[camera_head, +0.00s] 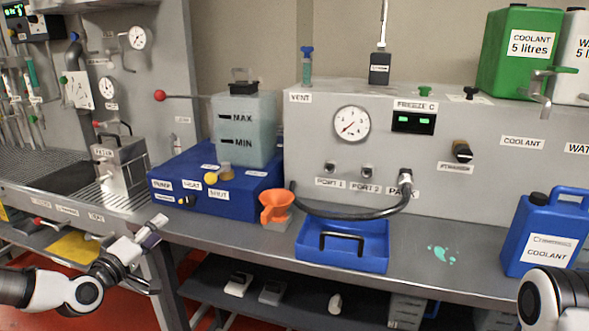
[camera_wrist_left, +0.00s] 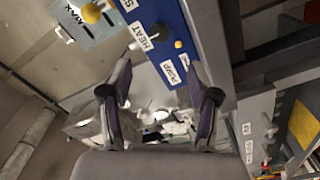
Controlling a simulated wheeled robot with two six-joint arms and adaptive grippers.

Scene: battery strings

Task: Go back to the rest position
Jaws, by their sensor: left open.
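My left gripper (camera_head: 154,252) is at the lower left in the head view, in front of the bench's front edge. In the left wrist view its two fingers stand wide apart, and the gripper (camera_wrist_left: 161,85) has nothing between them. It touches nothing that I can see. Part of my right arm (camera_head: 555,300) shows at the lower right corner of the head view, in front of the blue coolant jug (camera_head: 545,235). My right gripper is out of the picture.
A blue unit (camera_head: 215,200) with a level tank (camera_head: 245,130), an orange funnel (camera_head: 275,207) and a blue tray (camera_head: 345,258) stand on the bench. A green spill (camera_head: 441,254) lies to the tray's right. A lower shelf (camera_head: 300,311) is under the bench. Red floor shows at the lower left.

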